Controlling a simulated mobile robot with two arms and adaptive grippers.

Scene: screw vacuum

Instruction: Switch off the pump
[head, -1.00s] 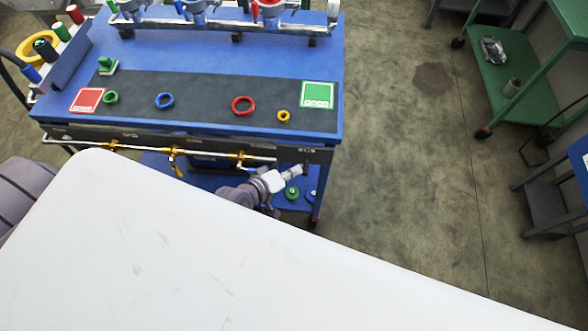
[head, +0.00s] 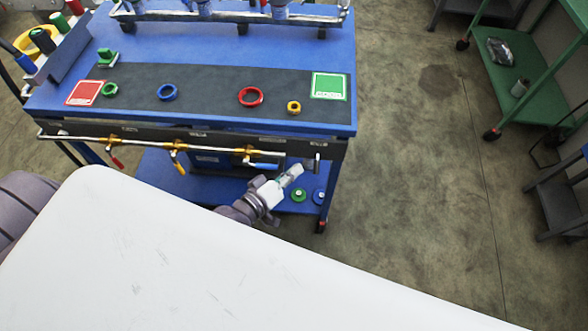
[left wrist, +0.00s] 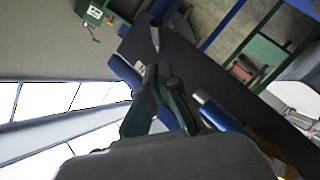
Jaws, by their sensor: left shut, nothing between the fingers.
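The blue workbench (head: 230,42) has a dark front panel (head: 215,133) with small labels. A small dark switch-like knob (head: 317,162) sticks out at the panel's right end; a dark cylindrical knob also shows in the left wrist view (left wrist: 157,34). I cannot tell its setting. A dark blue box, perhaps the pump (head: 207,161), sits under the panel, partly hidden. My left gripper (head: 294,172) is shut and empty, just left of and below the knob in the picture, apart from it. In the left wrist view its dark fingers (left wrist: 158,85) point toward the knob. My right gripper is out of view.
A pipe with red, yellow and blue (head: 265,166) valve handles runs along the panel. A green disc (head: 298,195) and a blue disc (head: 319,196) lie on the lower shelf. Coloured rings lie on the bench top. A green cart (head: 535,70) stands right; open floor lies between.

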